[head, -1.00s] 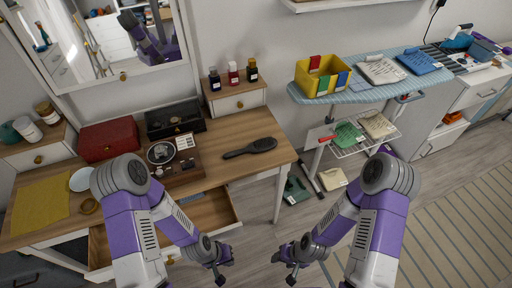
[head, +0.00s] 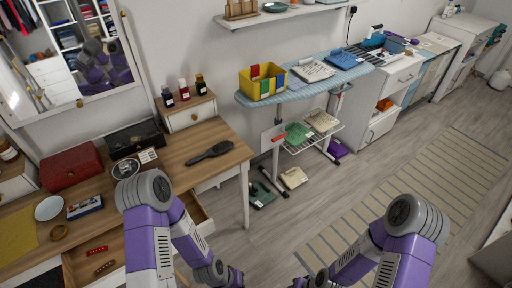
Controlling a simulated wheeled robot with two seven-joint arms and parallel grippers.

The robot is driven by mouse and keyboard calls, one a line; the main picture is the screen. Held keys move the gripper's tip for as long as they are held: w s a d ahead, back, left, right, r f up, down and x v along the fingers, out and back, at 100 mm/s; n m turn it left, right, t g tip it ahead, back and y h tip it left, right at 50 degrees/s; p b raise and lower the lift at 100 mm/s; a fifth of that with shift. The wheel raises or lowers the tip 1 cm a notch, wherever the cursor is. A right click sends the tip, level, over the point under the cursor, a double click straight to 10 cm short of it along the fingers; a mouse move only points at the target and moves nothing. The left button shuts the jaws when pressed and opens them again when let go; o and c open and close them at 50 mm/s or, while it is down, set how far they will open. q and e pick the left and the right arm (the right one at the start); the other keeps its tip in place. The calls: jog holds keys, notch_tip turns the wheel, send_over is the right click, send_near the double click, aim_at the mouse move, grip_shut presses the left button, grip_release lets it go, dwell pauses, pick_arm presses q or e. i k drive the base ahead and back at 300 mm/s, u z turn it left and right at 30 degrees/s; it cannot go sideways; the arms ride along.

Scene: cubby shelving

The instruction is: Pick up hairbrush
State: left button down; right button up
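The dark hairbrush (head: 210,153) lies flat on the wooden dressing table (head: 180,142), near its right edge. Its wide head is toward the right and its handle points left. My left gripper (head: 238,280) is low at the bottom edge of the head view, in front of the table and apart from the brush. My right gripper (head: 299,283) is also at the bottom edge, over the floor, far from the brush. Both grippers are small and partly cut off, so their openings cannot be made out. Nothing shows in either one.
A pulled-out drawer (head: 196,212) juts from the table front, partly behind my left arm. A red box (head: 71,168) and a black case (head: 135,139) stand behind. Bottles stand on a small drawer unit (head: 190,115). An ironing board (head: 290,93) is to the right. Floor ahead is clear.

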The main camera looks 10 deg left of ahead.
aim_at(220, 148)
jog(key=z, duration=1)
jog(key=i, duration=2.45)
jog(key=u, duration=3.3)
